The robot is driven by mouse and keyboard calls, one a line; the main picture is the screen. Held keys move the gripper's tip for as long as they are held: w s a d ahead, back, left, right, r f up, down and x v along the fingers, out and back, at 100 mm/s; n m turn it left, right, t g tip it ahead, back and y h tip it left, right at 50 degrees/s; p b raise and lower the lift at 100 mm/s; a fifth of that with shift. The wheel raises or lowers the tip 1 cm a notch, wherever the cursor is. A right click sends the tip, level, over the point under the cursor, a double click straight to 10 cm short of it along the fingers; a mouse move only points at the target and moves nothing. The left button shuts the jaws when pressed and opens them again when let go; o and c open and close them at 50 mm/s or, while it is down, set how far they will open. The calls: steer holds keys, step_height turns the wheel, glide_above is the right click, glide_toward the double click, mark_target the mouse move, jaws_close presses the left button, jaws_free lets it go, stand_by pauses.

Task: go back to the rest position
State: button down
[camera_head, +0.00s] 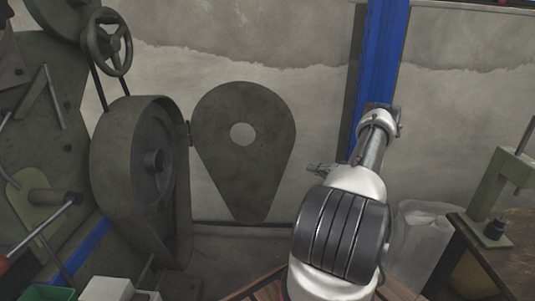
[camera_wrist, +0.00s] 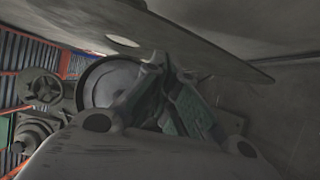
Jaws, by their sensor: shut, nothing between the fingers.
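My gripper (camera_wrist: 168,78) is shut and empty in the wrist view, its fingers close together at the middle of the picture. In the head view only a small part of my gripper (camera_head: 322,169) shows to the left of my arm, with the rest hidden behind the arm. My arm reaches up from the bottom right of the middle, in front of the wall and a blue post. The teardrop-shaped cover plate (camera_head: 249,178) of the press stands open to the left of my gripper. In the wrist view this plate (camera_wrist: 195,52) passes behind my fingers.
A dark machine with a round housing (camera_head: 143,180) and a handwheel (camera_head: 109,42) fills the left. A blue post (camera_head: 383,60) stands behind my arm. A bench (camera_head: 500,255) with a small press (camera_head: 500,180) is at right. A pale bin (camera_head: 420,240) stands beside the bench.

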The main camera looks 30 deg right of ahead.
steer(key=s+a+f+n+g+y, duration=0.1)
steer(key=s+a+f+n+g, duration=0.3)
steer(key=s+a+f+n, duration=0.4)
steer(key=s+a+r+n+g+y, duration=0.1)
steer(key=s+a+r+n+g, duration=0.35)
steer(key=n, duration=0.55)
steer(key=s+a+r+n+g+h, duration=0.1)
steer(key=s+a+r+n+h, duration=0.2)
steer(key=r, duration=1)
steer(key=s+a+r+n+g+h, duration=0.1)
steer(key=s+a+r+n+h, duration=0.2)
steer(key=s+a+r+n, duration=0.5)
steer(key=s+a+r+n+g+h, duration=0.1)
steer(key=s+a+r+n+h, duration=0.2)
steer(key=a+r+n, duration=1)
step_height(320, 180, up, 6)
steer(key=s+n, duration=0.3)
steer(key=n, duration=0.3)
steer(key=shift+f+n+h, duration=0.2)
steer(key=shift+n+h, duration=0.2)
